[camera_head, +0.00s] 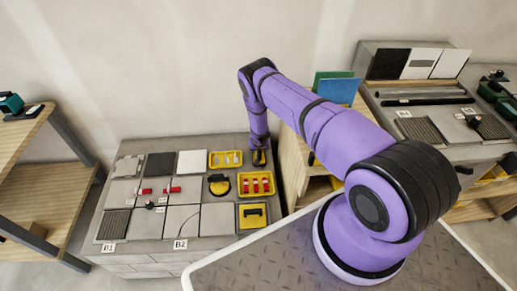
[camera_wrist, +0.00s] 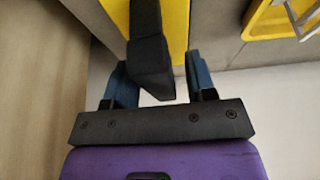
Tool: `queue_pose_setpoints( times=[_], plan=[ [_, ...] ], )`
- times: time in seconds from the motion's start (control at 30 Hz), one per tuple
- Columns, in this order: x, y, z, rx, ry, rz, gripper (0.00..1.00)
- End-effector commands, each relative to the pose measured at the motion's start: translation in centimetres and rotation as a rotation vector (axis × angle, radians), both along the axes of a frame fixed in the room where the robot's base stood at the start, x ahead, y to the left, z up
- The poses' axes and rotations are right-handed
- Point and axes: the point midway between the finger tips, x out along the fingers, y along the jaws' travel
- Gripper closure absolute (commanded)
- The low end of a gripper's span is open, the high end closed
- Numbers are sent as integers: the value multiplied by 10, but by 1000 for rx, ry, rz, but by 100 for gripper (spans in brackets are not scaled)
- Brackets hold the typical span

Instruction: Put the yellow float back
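My gripper (camera_head: 259,150) reaches down at the back right corner of the grey tile bench (camera_head: 118,247). In the wrist view a black handle (camera_wrist: 150,60) on a yellow body (camera_wrist: 178,25), which looks like the yellow float, lies between the two fingers of my gripper (camera_wrist: 160,82). A pale gap shows between the handle and the right finger, so the fingers look open around it. In the head view my gripper mostly hides this float. Another yellow piece with a black handle (camera_head: 253,215) lies at the bench's front right.
A yellow tray with metal pieces (camera_head: 225,159) is just left of my gripper. A wooden cabinet (camera_head: 293,160) stands close on the right.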

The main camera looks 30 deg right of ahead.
Motion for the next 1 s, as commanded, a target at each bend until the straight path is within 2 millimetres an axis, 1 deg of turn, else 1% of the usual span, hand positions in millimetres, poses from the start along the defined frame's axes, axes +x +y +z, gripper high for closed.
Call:
queue_pose_setpoints(
  times=[0.13,0.27,0.37,0.7,0.83,1.0],
  plan=[
    [0,0,3,0,-1,0,49],
    [-3,2,14,0,0,1,49],
    [-9,4,28,0,0,1,49],
    [-30,13,84,0,-1,0,49],
    [-36,16,100,0,0,0,49],
    [-41,17,111,0,0,-1,49]
  ],
)
